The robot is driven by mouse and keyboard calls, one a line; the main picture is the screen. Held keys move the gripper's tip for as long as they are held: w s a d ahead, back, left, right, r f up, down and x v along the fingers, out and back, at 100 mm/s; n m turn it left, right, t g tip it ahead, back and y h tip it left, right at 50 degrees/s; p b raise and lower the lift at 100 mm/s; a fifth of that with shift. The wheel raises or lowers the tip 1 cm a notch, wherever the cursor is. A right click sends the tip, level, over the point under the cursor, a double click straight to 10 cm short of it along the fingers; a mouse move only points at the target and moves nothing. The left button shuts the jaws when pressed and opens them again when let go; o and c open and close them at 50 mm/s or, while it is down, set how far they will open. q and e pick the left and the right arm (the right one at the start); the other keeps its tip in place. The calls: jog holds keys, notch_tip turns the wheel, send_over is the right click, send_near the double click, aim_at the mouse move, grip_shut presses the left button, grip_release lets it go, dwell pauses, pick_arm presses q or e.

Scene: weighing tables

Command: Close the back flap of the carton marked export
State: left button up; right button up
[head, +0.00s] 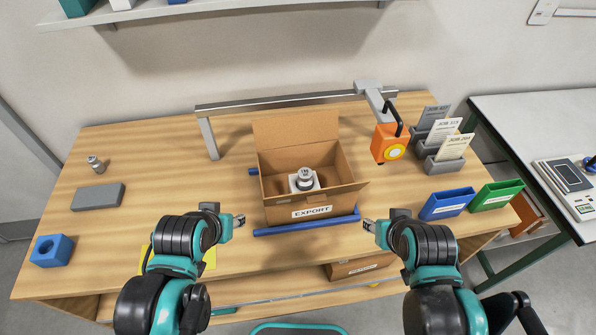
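The brown cardboard carton (277,211) stands near the middle of the wooden table, with an EXPORT label on its front wall. Its back flap (296,129) stands up and open behind the opening. Another flap (347,190) juts out at the front right. Inside the carton, a metal weight sits on or in a white block (294,184). My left gripper (239,220) is apart from the carton, off its front left corner. My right gripper (369,226) is apart from it, off the front right. Both look empty, but their finger gaps are too small to read.
Blue rails (300,227) lie at the carton's front and sides. A grey metal bar frame (270,103) stands behind it. An orange block with a black handle (390,143), grey card holders (444,165), and blue (446,205) and green (495,196) bins stand right.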

pick_arm(q)
jog(key=shift+g, duration=0.5)
jog(key=w+r+p, duration=0.1)
jog(key=r, duration=0.1)
jog(key=w+r+p, duration=0.1)
jog(key=w+r, duration=0.1)
jog(key=r, duration=0.1)
jog(key=w+d+r+p, duration=0.1)
jog(key=w+r, duration=0.1)
jog(key=shift+w+r, duration=0.2)
jog(key=shift+r, duration=0.05)
grip_shut()
jog(key=w+d+r+n+g+p, duration=0.1)
jog(key=w+d+r+p, duration=0.1)
jog(key=w+r+p, duration=0.3)
jog(key=w+d+r+g, duration=0.1)
jog(key=w+r, duration=0.2)
jog(key=w, duration=0.4)
jog(key=n+g+p, duration=0.2)
jog(key=g+p, duration=0.2)
jog(key=p, duration=0.5)
send_near(291, 117)
jog(key=w+f, duration=0.2)
jog(key=w, duration=0.1)
jog(key=shift+g, duration=0.3)
jog(key=f, duration=1)
jog(key=shift+s+a+f, duration=0.1)
jog(key=shift+s+f, duration=0.05)
jog(key=shift+s, duration=0.1)
